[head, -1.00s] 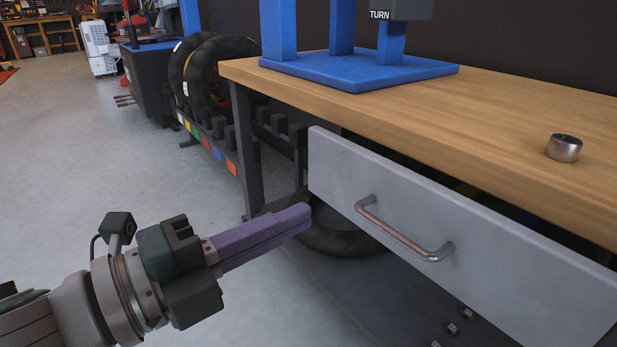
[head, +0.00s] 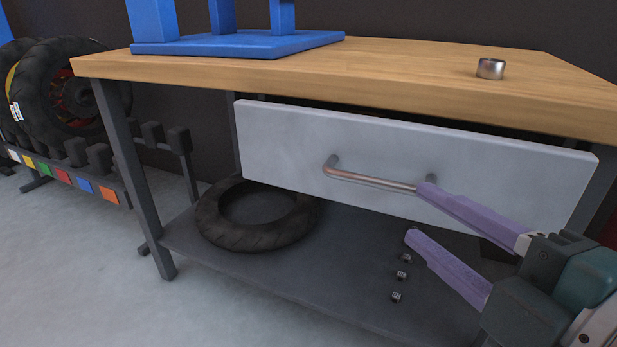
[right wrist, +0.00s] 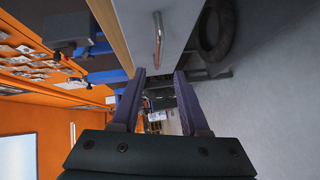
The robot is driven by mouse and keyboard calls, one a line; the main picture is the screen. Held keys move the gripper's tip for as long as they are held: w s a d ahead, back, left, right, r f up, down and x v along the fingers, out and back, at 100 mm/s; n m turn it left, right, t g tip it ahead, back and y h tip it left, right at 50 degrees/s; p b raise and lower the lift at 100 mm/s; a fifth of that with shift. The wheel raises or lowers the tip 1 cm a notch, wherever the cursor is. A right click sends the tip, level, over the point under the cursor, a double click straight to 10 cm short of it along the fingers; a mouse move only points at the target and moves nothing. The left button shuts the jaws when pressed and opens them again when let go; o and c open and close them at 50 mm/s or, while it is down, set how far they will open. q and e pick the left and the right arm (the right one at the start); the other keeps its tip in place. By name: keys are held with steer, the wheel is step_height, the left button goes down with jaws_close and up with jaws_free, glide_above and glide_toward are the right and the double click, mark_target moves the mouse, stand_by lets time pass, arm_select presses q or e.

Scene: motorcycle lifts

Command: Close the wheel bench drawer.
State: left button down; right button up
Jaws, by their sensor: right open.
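The wheel bench drawer (head: 285,145) stands pulled out from under the wooden bench top, with a dark gap behind its upper edge. Its grey front carries a metal bar handle (head: 370,181). My right gripper (head: 416,212) is open and empty, with purple fingers apart. In the head view its upper fingertip overlaps the handle's right end, and the lower one is below the drawer front; contact cannot be told. In the right wrist view the drawer front (right wrist: 136,22) and handle (right wrist: 158,40) lie beyond the open fingers (right wrist: 160,73). My left gripper is out of view.
A tyre (head: 255,235) and small metal pieces (head: 403,274) lie on the lower shelf (head: 320,285). A wheel rack (head: 75,180) stands left. Grey floor is clear at lower left.

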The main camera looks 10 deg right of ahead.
mark_target(383, 185)
steer(key=b+x, duration=0.3)
steer(key=x, duration=0.6)
steer(key=shift+d+b, duration=0.1)
steer(key=shift+b, duration=0.3)
steer(key=shift+w, duration=0.45)
jaws_close()
stand_by(0.6)
